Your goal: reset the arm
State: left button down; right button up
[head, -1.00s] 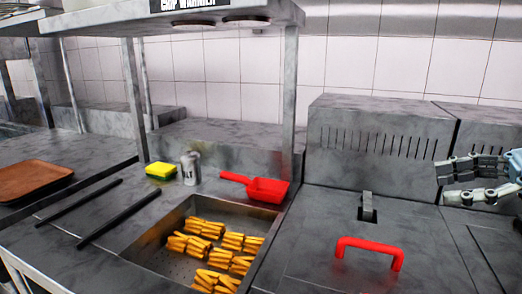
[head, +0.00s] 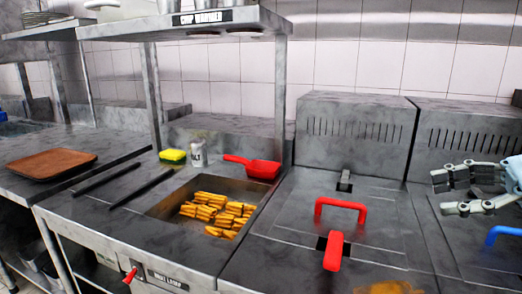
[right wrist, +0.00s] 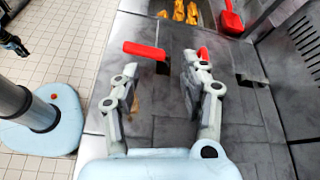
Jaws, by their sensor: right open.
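My right gripper (head: 441,193) is at the right of the head view, raised over the fryer counter, with its two pale fingers spread and nothing between them. In the right wrist view it is also open and empty (right wrist: 160,66), with grey counter below it. A red fryer handle (right wrist: 145,50) shows beyond the fingertips there, apart from them. In the head view the red lid handle (head: 340,205) and the upright red grip (head: 333,251) are left of the gripper.
A blue handle (head: 503,234) lies below the right gripper at the right edge. The chip well (head: 165,207) holds several yellow chips, with a red scoop (head: 262,169), shaker (head: 198,154) and sponge (head: 173,156) behind. A brown tray (head: 50,164) lies far left. An overhead shelf (head: 185,25) spans the back.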

jog(key=s+a+f+n+g+h, duration=0.2)
jog(key=s+a+f+n, duration=0.35)
jog(key=f+n, duration=0.2)
jog(key=s+a+f+n+g+h, duration=0.25)
jog(key=s+a+f+n, duration=0.35)
jog(key=f, duration=0.3)
jog(key=s+d+n+t+h, duration=0.1)
jog(key=s+d+n+h, duration=0.4)
jog(key=s+n+h, duration=0.4)
notch_tip(320, 180, down, 31)
jog(key=s+d+m+g+b, duration=0.1)
jog(key=s+d+m+b, duration=0.15)
jog(key=b, duration=0.35)
pick_arm(q)
notch_tip(320, 180, down, 10)
jog(key=b, duration=0.4)
jog(key=shift+s, duration=0.45)
pick_arm(e)
jog(key=s+d+f+g, duration=0.1)
jog(key=s+f, duration=1.8)
jog(key=f, duration=0.2)
jog(key=shift+n+y, duration=0.4)
jog(key=shift+y, duration=0.05)
